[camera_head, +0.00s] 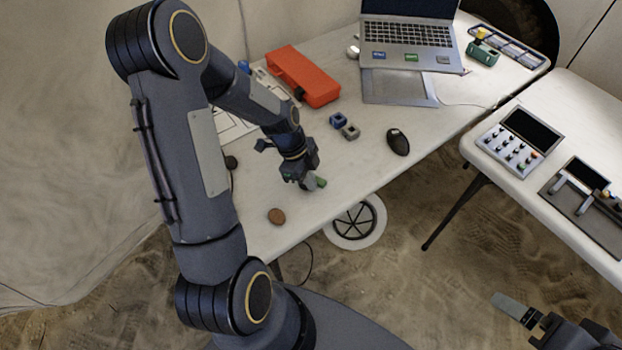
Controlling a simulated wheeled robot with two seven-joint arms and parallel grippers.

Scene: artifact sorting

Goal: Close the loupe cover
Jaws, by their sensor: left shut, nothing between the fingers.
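My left gripper (308,184) is low over the near part of the white table, shut with nothing between its fingers. A small green object (321,182) shows right beside its fingertips; I cannot tell whether they touch. I cannot make out for certain which object is the loupe or how its cover stands; the gripper may hide part of it. A brown round disc (276,216) lies near the table's front edge, apart from the gripper. My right gripper (515,309) is partly in view at the bottom right, over the sandy floor, away from the tables.
The white table (375,170) bears a blue block (338,120), a grey block (350,132), a black mouse (398,142), an orange case (302,75) and a laptop (408,32). A second table at right holds a button panel (519,140). A gap separates the tables.

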